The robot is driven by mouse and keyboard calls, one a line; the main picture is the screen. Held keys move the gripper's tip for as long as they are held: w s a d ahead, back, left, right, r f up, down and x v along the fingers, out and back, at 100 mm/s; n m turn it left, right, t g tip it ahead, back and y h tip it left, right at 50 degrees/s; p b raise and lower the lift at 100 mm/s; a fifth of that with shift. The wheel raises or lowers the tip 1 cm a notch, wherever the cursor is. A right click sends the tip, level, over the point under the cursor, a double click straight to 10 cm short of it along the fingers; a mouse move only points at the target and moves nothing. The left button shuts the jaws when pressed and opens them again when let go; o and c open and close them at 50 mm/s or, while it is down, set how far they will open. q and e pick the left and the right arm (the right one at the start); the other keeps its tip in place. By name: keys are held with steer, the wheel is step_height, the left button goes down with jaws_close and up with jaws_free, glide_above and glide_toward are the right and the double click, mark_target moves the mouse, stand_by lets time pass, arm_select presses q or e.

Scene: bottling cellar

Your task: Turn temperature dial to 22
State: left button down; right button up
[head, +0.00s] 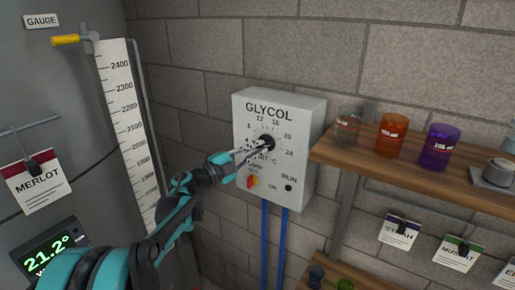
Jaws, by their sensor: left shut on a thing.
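The temperature dial (267,142) is a black knob in the middle of the white GLYCOL control box (306,118) on the block wall. Numbers ring it, with 12 and 16 above, 20 and 24 to the right, and 8 to the left. My left gripper (259,147) reaches in from the lower left and is shut on the dial. The fingers and wrist cover the dial's lower left side, and I cannot make out where the pointer stands. My right gripper is not in view.
A wooden shelf (424,172) with coloured glasses starts right of the box. A steel tank (75,120) with a gauge scale (128,128) fills the left. Blue pipes (265,235) run below the box.

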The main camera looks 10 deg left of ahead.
arm_select(q)
steer(key=shift+m+g+p, duration=0.35)
steer(key=shift+m+g, duration=0.15)
steer(key=shift+m, duration=0.7)
steer(key=c, duration=1.6)
jaws_free()
steer(key=shift+r, duration=0.1)
steer(key=shift+s, duration=0.1)
steer(key=r+v, duration=0.1)
steer(key=v, duration=1)
steer(key=shift+s+a+f, duration=0.25)
steer(key=shift+s+f, duration=0.1)
steer(key=shift+s, duration=0.05)
